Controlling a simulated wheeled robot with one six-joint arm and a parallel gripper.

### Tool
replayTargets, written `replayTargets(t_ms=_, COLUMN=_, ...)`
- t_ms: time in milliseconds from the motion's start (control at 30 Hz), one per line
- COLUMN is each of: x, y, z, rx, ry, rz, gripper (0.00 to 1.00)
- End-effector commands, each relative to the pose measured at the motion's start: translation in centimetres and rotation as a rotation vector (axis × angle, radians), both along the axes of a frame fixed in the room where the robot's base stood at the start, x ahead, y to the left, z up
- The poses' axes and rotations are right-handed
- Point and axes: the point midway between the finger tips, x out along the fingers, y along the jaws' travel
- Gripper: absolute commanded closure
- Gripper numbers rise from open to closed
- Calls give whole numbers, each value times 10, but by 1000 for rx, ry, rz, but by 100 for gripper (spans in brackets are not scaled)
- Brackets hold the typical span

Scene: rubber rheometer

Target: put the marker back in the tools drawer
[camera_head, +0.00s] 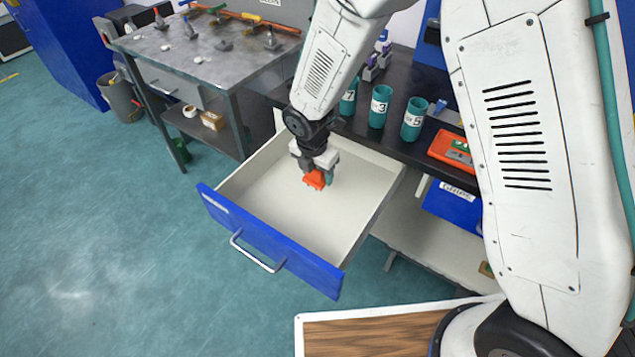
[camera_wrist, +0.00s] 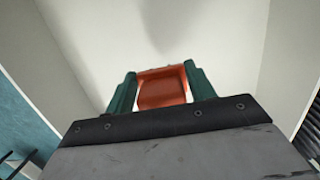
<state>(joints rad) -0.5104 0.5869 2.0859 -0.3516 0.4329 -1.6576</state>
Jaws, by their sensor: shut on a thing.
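The drawer (camera_head: 255,205) with a blue front and a metal handle is pulled open, and its pale interior looks empty. My gripper (camera_head: 318,178) is over the inside of the drawer, pointing down. It is shut on an orange-red thing, probably the marker (camera_head: 313,180), which looks blocky here. In the wrist view the orange-red thing (camera_wrist: 163,88) sits between the two green fingers of my gripper (camera_wrist: 163,90), with the pale drawer walls around it. I cannot tell whether it touches the drawer floor.
Teal numbered cups (camera_head: 379,106) and an orange tray (camera_head: 452,150) stand on the dark bench above the drawer. A grey metal table (camera_head: 205,60) is at the back left. A blue bin (camera_head: 452,205) is right of the drawer. A wood-topped surface (camera_head: 370,335) lies at the front.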

Motion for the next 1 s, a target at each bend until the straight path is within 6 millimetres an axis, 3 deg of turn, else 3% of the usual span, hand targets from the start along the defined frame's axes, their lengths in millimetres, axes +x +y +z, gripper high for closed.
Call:
replayTargets(t_ms=400, x=1, y=-2, z=-44, rx=0, ry=2, rz=-5, gripper=60)
replayTargets(t_ms=767, x=1, y=-2, z=-49, rx=0, ry=0, rz=-6, gripper=60)
replayTargets(t_ms=800, x=1, y=-2, z=-48, rx=0, ry=0, rz=-6, gripper=35)
replayTargets(t_ms=833, x=1, y=-2, z=-48, rx=0, ry=0, rz=-6, gripper=26)
replayTargets(t_ms=1000, x=1, y=-2, z=-48, rx=0, ry=0, rz=-6, gripper=24)
